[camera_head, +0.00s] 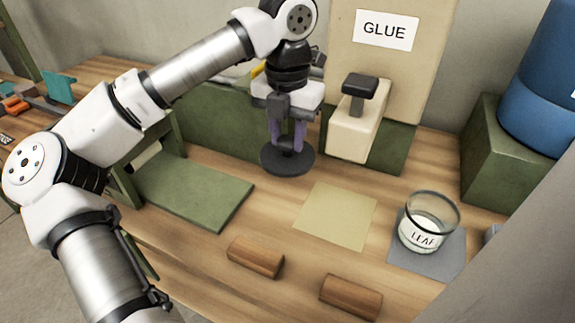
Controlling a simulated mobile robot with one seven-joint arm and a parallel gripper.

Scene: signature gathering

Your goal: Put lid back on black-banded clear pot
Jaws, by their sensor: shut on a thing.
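The clear pot (428,221) has a dark band around its rim and a label reading LEAF. It stands upright and open on a grey mat (444,262) at the right. A round dark lid (287,160) is at the upper middle, directly under my gripper (287,138). My gripper points down, and its purple fingers are shut on the lid's knob, which they mostly hide. The lid is roughly level. I cannot tell whether it touches the surface below. My gripper is to the left of the pot and farther back.
A tan square (336,215) lies flat between lid and pot. Two wooden blocks (256,257) (350,296) lie in front. A blue container (540,100) sits on a green block behind the pot.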

